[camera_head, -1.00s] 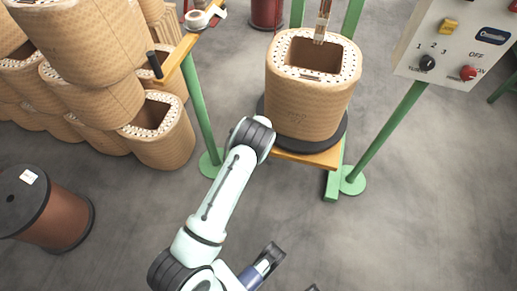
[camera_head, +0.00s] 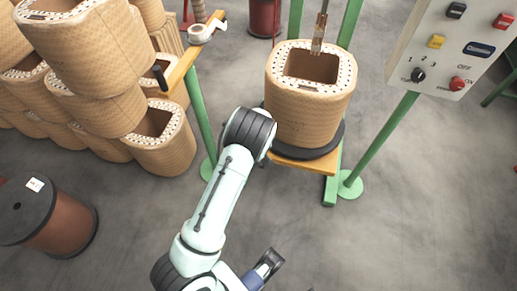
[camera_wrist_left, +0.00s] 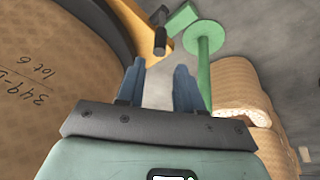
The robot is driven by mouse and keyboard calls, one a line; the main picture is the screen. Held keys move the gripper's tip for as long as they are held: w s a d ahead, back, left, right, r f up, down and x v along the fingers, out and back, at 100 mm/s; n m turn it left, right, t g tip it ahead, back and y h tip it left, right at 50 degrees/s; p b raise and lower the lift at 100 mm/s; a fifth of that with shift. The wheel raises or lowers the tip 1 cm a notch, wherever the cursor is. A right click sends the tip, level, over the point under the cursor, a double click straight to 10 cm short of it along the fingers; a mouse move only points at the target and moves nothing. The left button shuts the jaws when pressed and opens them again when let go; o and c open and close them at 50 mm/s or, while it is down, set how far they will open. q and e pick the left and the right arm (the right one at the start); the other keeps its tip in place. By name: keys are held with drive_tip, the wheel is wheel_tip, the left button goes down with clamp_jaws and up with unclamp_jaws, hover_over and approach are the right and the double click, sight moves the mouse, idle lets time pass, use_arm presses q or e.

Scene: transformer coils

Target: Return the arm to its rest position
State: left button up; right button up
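My arm (camera_head: 222,195) rises from the bottom of the head view, with its bent joint in front of the coil stand. In the left wrist view my left gripper (camera_wrist_left: 159,85) shows two blue fingers apart with nothing between them. A tan coil with handwriting (camera_wrist_left: 45,75) fills the left of that view, close beside the gripper. In the head view a tan coil (camera_head: 305,115) stands upright on a black round base (camera_head: 325,151).
Stacked coils (camera_head: 85,65) stand at left, above a brown spool (camera_head: 68,222). Green posts (camera_head: 201,115) carry a yellow bar (camera_head: 181,62) holding a tape roll (camera_head: 199,34). A control panel (camera_head: 455,50) is at upper right. Floor at lower right is clear.

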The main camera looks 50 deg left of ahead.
idle(0.3)
use_arm(q)
drive_tip(key=s+d+f+m+g+h, duration=0.15)
drive_tip(key=s+d+f+m, duration=0.35)
drive_tip(key=s+d, duration=0.55)
drive_tip(key=s+d+f+m+g+h, duration=0.1)
drive_tip(key=s+d+f+m+h, duration=0.15)
drive_tip(key=s+d+f, duration=0.65)
drive_tip(key=s+d+r+m+h, duration=0.1)
drive_tip(key=s+d+r, duration=0.15)
drive_tip(key=d, duration=0.35)
drive_tip(key=s+d+r+m+h, duration=0.1)
drive_tip(key=s+d+r, duration=0.1)
drive_tip(key=s+d, duration=0.25)
wheel_tip(320, 180, up, 13)
drive_tip(key=w+g+p, duration=0.1)
drive_tip(key=p, duration=1.3)
use_arm(e)
wheel_tip(320, 180, up, 13)
drive_tip(key=shift+g, duration=0.4)
drive_tip(key=shift+a, duration=0.1)
use_arm(q)
drive_tip(key=shift+r, duration=0.1)
use_arm(e)
drive_tip(key=shift+r, duration=0.1)
